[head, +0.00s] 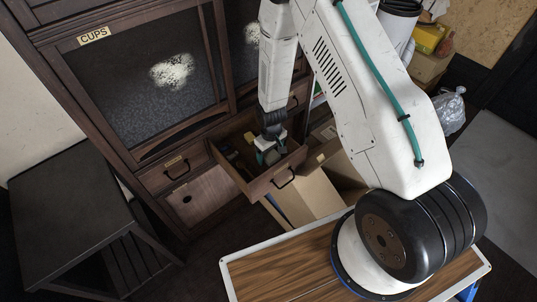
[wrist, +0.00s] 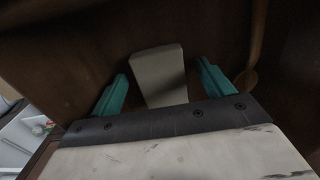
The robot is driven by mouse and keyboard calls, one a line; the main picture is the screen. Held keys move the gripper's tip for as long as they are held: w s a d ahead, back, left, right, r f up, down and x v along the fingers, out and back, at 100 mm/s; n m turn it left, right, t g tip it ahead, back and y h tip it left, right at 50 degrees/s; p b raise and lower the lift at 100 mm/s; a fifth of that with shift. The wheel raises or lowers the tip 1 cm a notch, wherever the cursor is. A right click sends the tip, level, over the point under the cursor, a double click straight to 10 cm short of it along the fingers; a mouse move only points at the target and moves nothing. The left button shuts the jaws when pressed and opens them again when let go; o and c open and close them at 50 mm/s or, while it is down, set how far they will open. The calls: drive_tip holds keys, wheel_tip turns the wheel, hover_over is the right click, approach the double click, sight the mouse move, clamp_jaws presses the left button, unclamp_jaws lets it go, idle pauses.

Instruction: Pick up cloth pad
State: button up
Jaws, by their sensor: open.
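A pale grey-beige, block-like thing (wrist: 160,75), which looks like the cloth pad, stands out against the dark drawer floor in the wrist view. My gripper (wrist: 162,68) is open, with one teal finger on each side of it. Gaps show between the pad and both fingers, so neither visibly touches it. In the head view my gripper (head: 268,155) is down inside the open drawer (head: 262,186). The pad cannot be told apart clearly there, and its near end is hidden by the gripper body in the wrist view.
A wooden spoon (wrist: 252,65) lies right of the right finger, close to it. Several small things (head: 236,163) lie in the drawer's left part. A dark cabinet (head: 150,85) rises behind the drawer. An open cardboard box (head: 308,196) stands below and right of it.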

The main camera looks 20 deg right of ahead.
sight(270, 154)
drive_tip(key=c, duration=1.1)
drive_tip(key=shift+c, duration=0.2)
wheel_tip(270, 154, up, 17)
drive_tip(key=shift+w+d+r+m, duration=0.35)
drive_tip(key=shift+w+d+m, duration=0.15)
drive_tip(key=shift+w+m, duration=0.1)
drive_tip(key=shift+w+d+r+m, duration=0.35)
drive_tip(key=shift+w+d+m, duration=0.1)
drive_tip(key=shift+w+m, duration=0.2)
drive_tip(key=shift+w+d+r+m, duration=0.35)
drive_tip(key=shift+w+d+m, duration=0.15)
drive_tip(key=shift+w+m, duration=0.1)
